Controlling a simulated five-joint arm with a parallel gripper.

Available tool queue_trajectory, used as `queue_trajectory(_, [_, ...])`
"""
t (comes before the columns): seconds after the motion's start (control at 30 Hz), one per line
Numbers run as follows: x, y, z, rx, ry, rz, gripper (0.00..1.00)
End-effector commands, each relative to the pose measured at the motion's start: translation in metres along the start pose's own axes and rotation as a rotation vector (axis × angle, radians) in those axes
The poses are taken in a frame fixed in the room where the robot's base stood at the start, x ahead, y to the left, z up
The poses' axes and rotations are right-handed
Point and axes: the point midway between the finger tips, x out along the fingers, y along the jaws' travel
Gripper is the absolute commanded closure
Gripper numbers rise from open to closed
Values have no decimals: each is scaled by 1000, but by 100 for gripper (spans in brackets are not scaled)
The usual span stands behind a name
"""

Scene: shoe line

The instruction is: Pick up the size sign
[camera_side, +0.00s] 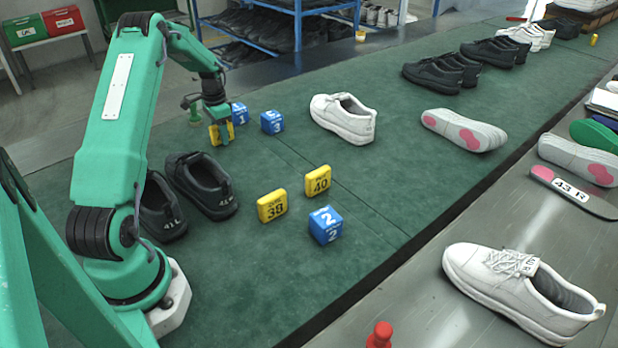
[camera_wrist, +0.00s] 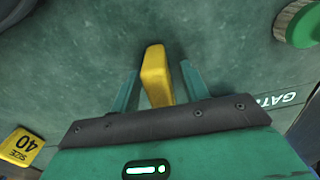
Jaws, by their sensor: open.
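A yellow size sign (camera_side: 214,135) stands on the green mat at the far left, partly hidden by my gripper (camera_side: 220,128). In the wrist view this yellow sign (camera_wrist: 155,72) stands between the two fingers of my gripper (camera_wrist: 158,82), seen edge-on from above. The fingers are open, with a gap visible on each side of the sign. Its printed face cannot be read. Two more yellow size signs stand nearer the front: one marked 38 (camera_side: 272,206) and one marked 40 (camera_side: 318,181). The 40 sign also shows at the wrist view's lower left (camera_wrist: 20,147).
Blue number cubes (camera_side: 272,122) stand just right of my gripper, and another cube marked 2 (camera_side: 326,225) is nearer the front. Black shoes (camera_side: 200,185) are close in front. A white shoe (camera_side: 344,118) lies to the right. A green round object (camera_wrist: 298,22) is at the wrist view's upper right.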

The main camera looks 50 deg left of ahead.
Motion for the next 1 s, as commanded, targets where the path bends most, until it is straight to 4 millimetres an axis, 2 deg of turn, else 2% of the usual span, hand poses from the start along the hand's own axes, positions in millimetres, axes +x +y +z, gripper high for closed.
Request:
queue_trajectory(0.13, [7, 0, 0, 0, 0, 0, 55])
queue_trajectory(0.6, [7, 0, 0, 0, 0, 0, 55])
queue_trajectory(0.67, [6, 0, 0, 0, 0, -1, 64])
queue_trajectory(0.83, [6, 0, 0, 0, 0, 0, 98])
queue_trajectory(1.0, [6, 0, 0, 0, 1, -1, 100])
